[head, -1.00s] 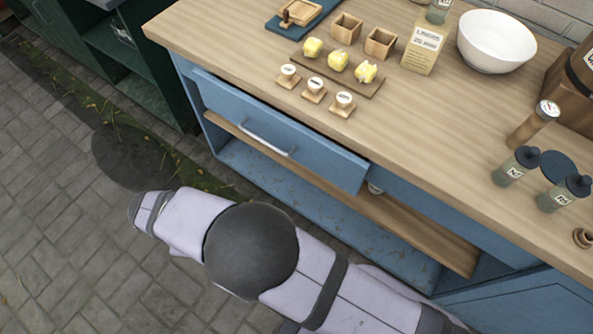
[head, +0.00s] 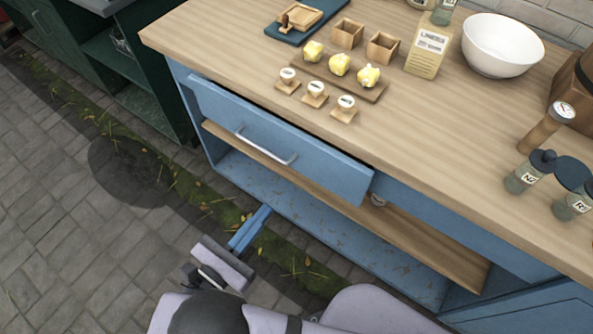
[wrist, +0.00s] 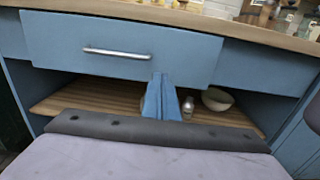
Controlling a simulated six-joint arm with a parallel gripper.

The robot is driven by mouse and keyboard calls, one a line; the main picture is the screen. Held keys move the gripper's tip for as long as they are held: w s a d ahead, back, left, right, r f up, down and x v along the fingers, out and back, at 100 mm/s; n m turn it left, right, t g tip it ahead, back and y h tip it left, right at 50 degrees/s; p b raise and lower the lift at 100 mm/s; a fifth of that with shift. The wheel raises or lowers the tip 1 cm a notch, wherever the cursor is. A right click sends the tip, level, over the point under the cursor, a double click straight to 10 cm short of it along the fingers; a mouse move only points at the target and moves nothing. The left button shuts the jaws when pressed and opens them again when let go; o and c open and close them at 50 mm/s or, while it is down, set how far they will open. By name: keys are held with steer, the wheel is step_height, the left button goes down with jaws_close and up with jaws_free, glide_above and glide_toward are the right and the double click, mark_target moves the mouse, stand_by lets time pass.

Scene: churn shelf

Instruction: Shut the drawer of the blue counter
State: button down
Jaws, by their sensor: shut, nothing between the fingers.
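The blue counter (head: 410,275) has a wooden top and an open shelf below. Its blue drawer (head: 285,150) stands partly out, with a dark gap behind the top edge of its front. A silver bar handle (head: 266,151) is on the drawer front. In the wrist view, the drawer front (wrist: 150,55) and handle (wrist: 117,53) are ahead. My gripper (head: 262,215) is shut and empty, its blue fingers in front of the counter, apart from the handle.
Butter pieces (head: 340,65), small stamps (head: 315,93), a white bowl (head: 500,45) and several jars stand on the worktop. A wooden shelf (wrist: 85,97) below the drawer holds a bowl (wrist: 217,99). A dark green cabinet (head: 150,75) stands left. The paving in front is clear.

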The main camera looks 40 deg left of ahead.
mark_target(306, 161)
steer(key=w+p, duration=0.2)
steer(key=w, duration=1.2)
steer(key=shift+f, duration=0.1)
steer(key=w, duration=0.4)
steer(key=shift+w, duration=0.35)
steer(key=shift+r, duration=0.2)
steer(key=shift+s+a, duration=0.1)
steer(key=shift+s, duration=0.35)
steer(key=s+b, duration=0.1)
steer(key=s, duration=1.2)
steer(key=shift+s+f, duration=0.2)
steer(key=shift+s, duration=0.1)
